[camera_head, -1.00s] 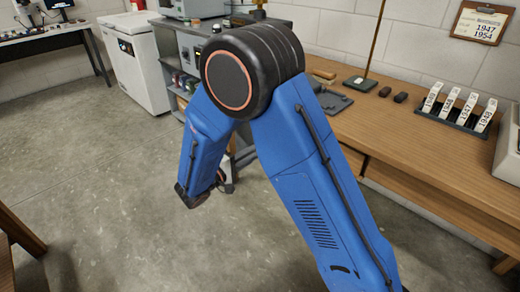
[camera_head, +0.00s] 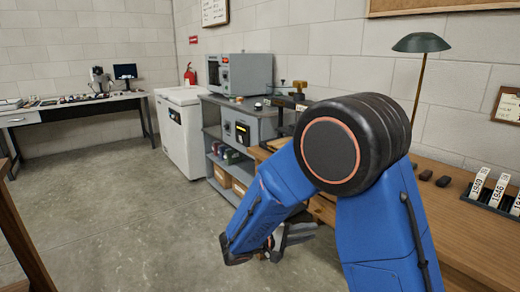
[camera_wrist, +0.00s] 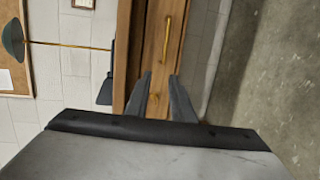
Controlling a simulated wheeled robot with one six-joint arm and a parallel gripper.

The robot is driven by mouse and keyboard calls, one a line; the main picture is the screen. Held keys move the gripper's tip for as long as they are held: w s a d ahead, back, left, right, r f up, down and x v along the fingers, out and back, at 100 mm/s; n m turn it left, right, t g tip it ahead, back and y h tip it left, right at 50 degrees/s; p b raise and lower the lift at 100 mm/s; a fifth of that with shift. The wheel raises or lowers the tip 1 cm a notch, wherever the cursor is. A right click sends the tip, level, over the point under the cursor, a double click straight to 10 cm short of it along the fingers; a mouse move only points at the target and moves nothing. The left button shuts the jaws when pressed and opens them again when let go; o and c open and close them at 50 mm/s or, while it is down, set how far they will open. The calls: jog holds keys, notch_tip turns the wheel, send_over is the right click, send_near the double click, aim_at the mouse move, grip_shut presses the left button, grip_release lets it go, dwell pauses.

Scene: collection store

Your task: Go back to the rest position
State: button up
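My blue arm with a black joint (camera_head: 345,150) is folded in front of the body in the head view. My gripper (camera_head: 292,238) hangs low beside the forearm, partly hidden by the arm. In the wrist view my gripper (camera_wrist: 160,76) shows two dark fingers with a gap between them and nothing held. Beyond the fingers is a wooden drawer front with a brass handle (camera_wrist: 167,25).
A wooden bench (camera_head: 465,215) with a green lamp (camera_head: 421,43) and number tags (camera_head: 478,183) runs along the right. A grey shelf unit (camera_head: 240,130), white freezer (camera_head: 185,130) and desk (camera_head: 70,108) stand farther back. The concrete floor (camera_head: 110,220) at left is clear.

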jog(key=s+d+r+m+g+y, duration=0.2)
jog(key=s+d+g+y, duration=0.1)
jog(key=s+d, duration=0.45)
jog(key=s+d+r+m+g+y, duration=0.1)
jog(key=s+d+r+g+y, duration=0.2)
jog(key=s+d, duration=0.45)
jog(key=s+a+r+m+t+y, duration=0.1)
jog(key=s+t+y, duration=0.1)
jog(key=s+y, duration=0.2)
jog(key=s+a+r+m+t+y, duration=0.1)
jog(key=s+y, duration=0.3)
jog(key=s, duration=0.6)
jog(key=shift+s+r+t+y, duration=0.35)
jog(key=shift+r+t, duration=0.15)
jog(key=shift+r, duration=0.3)
jog(key=shift+a, duration=0.1)
